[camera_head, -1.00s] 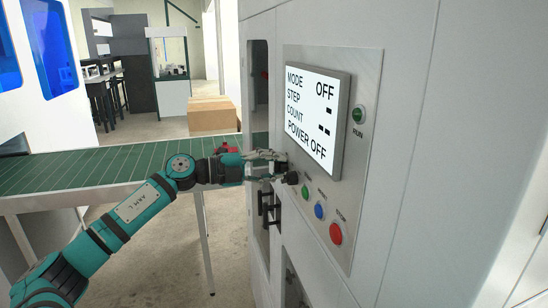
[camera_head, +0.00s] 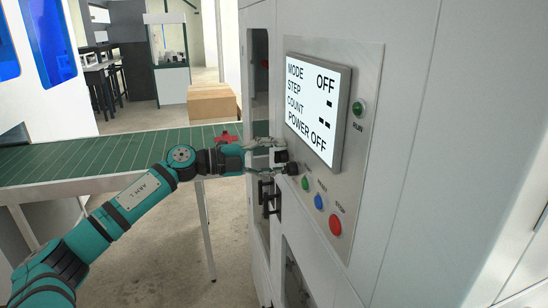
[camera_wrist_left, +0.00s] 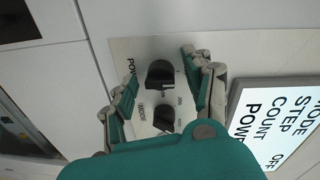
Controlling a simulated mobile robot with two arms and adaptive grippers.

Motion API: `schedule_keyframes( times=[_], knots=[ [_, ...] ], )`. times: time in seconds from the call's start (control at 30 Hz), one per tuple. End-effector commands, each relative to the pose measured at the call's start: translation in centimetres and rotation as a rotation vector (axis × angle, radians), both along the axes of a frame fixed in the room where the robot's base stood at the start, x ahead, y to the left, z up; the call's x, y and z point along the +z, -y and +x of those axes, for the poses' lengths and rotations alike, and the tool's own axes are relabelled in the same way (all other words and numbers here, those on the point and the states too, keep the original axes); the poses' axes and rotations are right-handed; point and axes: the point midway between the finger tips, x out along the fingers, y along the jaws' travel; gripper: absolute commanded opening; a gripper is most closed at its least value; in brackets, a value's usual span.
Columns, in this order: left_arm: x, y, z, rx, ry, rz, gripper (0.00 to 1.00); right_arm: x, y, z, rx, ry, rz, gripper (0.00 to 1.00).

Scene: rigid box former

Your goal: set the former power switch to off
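The former's control panel (camera_head: 362,160) carries a lit display (camera_head: 318,110) that reads MODE OFF and POWER OFF. In the left wrist view the power switch (camera_wrist_left: 160,74) is a black knob beside lettering that starts "POW". A second black knob (camera_wrist_left: 163,121), labelled MODE, sits below it. My left gripper (camera_head: 277,155) is at the panel's left edge. In the left wrist view my left gripper (camera_wrist_left: 161,72) is open, its fingers on either side of the power knob with gaps showing. I cannot tell how deep the fingertips reach. My right gripper is out of view.
Green (camera_head: 305,183), blue (camera_head: 318,202) and red (camera_head: 335,225) buttons lie right of the gripper. A green RUN button (camera_head: 357,108) is beside the display. Black door handles (camera_head: 268,197) sit below the gripper. A green conveyor (camera_head: 100,158) runs behind my arm.

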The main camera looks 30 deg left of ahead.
Motion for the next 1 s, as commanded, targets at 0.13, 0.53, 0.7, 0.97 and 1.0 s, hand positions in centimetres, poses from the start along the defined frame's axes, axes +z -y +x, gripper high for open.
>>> schedule_keyframes(
  times=[0.13,0.53,0.7,0.97,1.0],
  knots=[
    [0.0,0.0,0.0,0.000,0.001,0.001,0.52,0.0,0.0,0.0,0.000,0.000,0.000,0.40],
    [-0.1,-2.0,-2.3,0.002,-0.005,0.002,0.52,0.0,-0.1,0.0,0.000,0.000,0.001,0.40],
    [0.1,-3.4,-4.0,0.001,-0.005,0.003,0.52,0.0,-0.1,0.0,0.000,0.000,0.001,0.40],
    [0.2,-5.3,-6.2,0.001,-0.005,-0.001,0.52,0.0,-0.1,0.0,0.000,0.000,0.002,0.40],
    [0.2,-5.6,-6.5,0.001,-0.005,-0.001,0.52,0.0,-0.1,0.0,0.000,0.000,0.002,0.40]
  ],
)
